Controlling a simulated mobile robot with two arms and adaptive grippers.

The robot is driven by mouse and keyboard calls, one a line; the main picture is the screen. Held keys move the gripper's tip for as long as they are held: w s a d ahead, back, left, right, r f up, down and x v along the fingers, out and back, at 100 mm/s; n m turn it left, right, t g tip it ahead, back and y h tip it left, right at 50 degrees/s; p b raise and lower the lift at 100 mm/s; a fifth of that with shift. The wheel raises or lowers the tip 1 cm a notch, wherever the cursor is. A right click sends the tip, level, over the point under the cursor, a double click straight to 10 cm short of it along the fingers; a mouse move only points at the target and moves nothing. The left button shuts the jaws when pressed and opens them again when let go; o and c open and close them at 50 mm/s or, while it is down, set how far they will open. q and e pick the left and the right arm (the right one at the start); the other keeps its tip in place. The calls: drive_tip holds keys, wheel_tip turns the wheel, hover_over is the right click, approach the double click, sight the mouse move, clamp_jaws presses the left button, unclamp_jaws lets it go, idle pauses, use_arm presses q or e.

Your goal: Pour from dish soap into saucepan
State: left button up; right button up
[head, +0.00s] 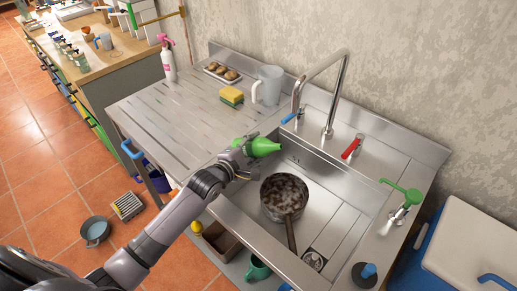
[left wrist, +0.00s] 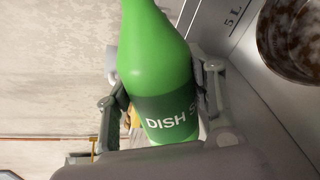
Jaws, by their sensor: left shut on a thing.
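The dish soap (head: 264,147) is a green bottle, held lying roughly sideways above the left part of the sink basin. My left gripper (head: 238,158) is shut on it; its label shows between the fingers in the left wrist view (left wrist: 165,85). The saucepan (head: 284,191) stands in the sink with a dirty, dark inside and its handle toward the front. It lies below and to the right of the bottle, and part of it shows in the left wrist view (left wrist: 292,38). No stream of liquid is visible. My right gripper is not in view.
The sink (head: 341,179) has a tall tap (head: 336,92) behind it. A white jug (head: 268,86), a yellow sponge (head: 232,95) and a tray of brown items (head: 222,71) stand on the drainboard. A green brush-like tool (head: 402,190) is at the right. A cooler (head: 470,250) stands farther right.

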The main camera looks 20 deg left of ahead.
use_arm(q)
drive_tip(key=shift+a+f+m+b, duration=0.15)
drive_tip(key=shift+m+b, duration=0.25)
drive_tip(key=shift+m, duration=0.2)
drive_tip(key=shift+y, duration=0.3)
drive_tip(key=shift+d+f+m+y, duration=0.3)
drive_tip(key=shift+d+f+m, duration=0.15)
drive_tip(key=shift+f+m, duration=0.35)
drive_tip(key=shift+r+p, duration=0.15)
drive_tip(key=shift+p, duration=0.3)
drive_tip(key=shift+m+y, duration=0.3)
drive_tip(key=shift+m, duration=0.2)
